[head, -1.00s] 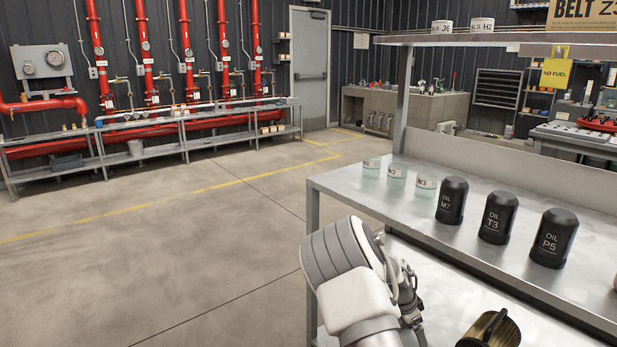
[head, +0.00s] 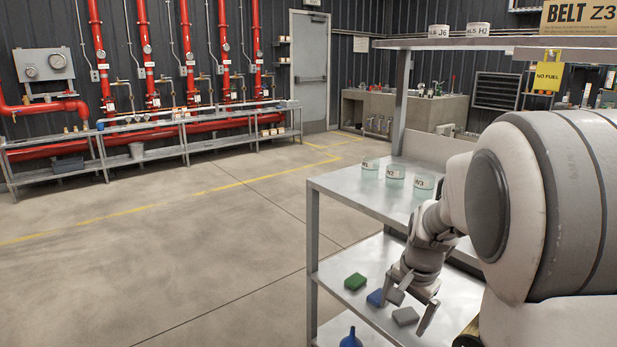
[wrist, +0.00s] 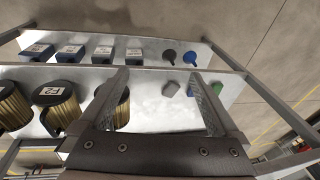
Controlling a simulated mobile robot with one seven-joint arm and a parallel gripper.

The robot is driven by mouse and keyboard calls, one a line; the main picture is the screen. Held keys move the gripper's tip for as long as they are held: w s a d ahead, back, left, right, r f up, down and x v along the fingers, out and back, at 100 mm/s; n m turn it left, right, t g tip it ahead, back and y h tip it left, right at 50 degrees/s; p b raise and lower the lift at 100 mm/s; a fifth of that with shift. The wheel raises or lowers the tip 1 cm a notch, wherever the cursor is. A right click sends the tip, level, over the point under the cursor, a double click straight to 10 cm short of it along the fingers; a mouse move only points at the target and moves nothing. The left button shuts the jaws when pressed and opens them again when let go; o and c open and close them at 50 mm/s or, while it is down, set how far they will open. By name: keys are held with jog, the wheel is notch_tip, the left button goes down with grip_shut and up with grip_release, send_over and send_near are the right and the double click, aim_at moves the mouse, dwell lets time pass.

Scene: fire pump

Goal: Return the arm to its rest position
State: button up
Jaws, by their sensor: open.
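In the wrist view the open fingers (wrist: 160,105) frame part of a shelf surface. My forearm fills the right side of the head view and hides much of the upper shelf, including the place where the black oil bottles stood.
Green (head: 355,281), blue (head: 375,298) and grey (head: 405,316) blocks and a blue funnel (head: 351,338) lie around my gripper. Glass jars (head: 395,174) stand on the upper shelf. Brass-coloured cylinders (wrist: 57,105) show in the wrist view. The floor (head: 180,255) at left is clear.

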jog(key=s+a+r+n+t, duration=0.25)
jog(key=s+r+n, duration=0.3)
jog(key=s, duration=0.55)
jog(key=s+a+r+n+t, duration=0.1)
jog(key=s+a+r+n, duration=0.35)
jog(key=s, duration=0.75)
notch_tip(320, 180, up, 25)
jog(key=d+p, duration=0.2)
jog(key=p, duration=2.1)
jog(key=shift+w, duration=0.4)
jog(key=shift+d+g, duration=0.1)
jog(key=shift+g, duration=0.15)
